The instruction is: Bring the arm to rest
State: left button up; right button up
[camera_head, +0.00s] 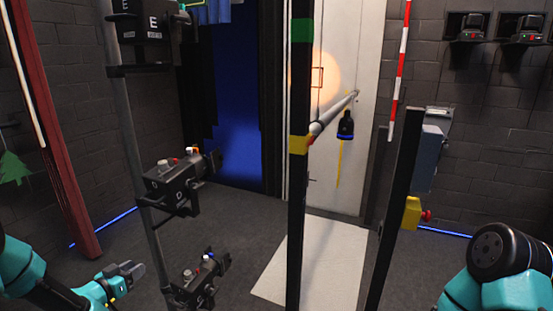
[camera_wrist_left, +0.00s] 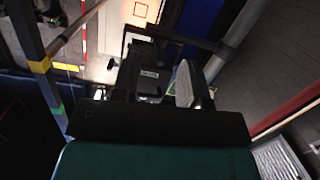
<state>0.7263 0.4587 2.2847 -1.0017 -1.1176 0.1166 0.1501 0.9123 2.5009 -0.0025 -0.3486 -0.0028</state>
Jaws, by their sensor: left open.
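My left arm comes in at the lower left, teal with a grey gripper (camera_head: 135,274). The gripper is open and empty, held low in front of the dark floor, left of the pole with the lamp-like boxes. It looks apart from the pole and boxes. In the left wrist view its dark fingers (camera_wrist_left: 160,80) show above the wrist's dark plate, with nothing between them. My right arm (camera_head: 505,270) shows only as a teal and black part at the lower right; its gripper is out of view.
A grey pole carries a box marked D (camera_head: 170,187), a lower box with a blue button (camera_head: 198,278) and a top box marked E (camera_head: 140,27). A dark post with coloured bands (camera_head: 299,90) stands mid-view. A yellow box with a red button (camera_head: 413,213) is at right.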

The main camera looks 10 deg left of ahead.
pick_arm(q)
jog(key=s+d+f+n+g, duration=0.3)
jog(key=d+f+g, duration=0.4)
jog(key=d+f, duration=1.05)
jog(key=s+d+f+g, duration=0.4)
jog(key=s+d, duration=0.2)
jog(key=s, duration=0.1)
jog(key=s+d+f+g, duration=0.4)
jog(key=s+d, duration=0.3)
jog(key=shift+f, duration=0.35)
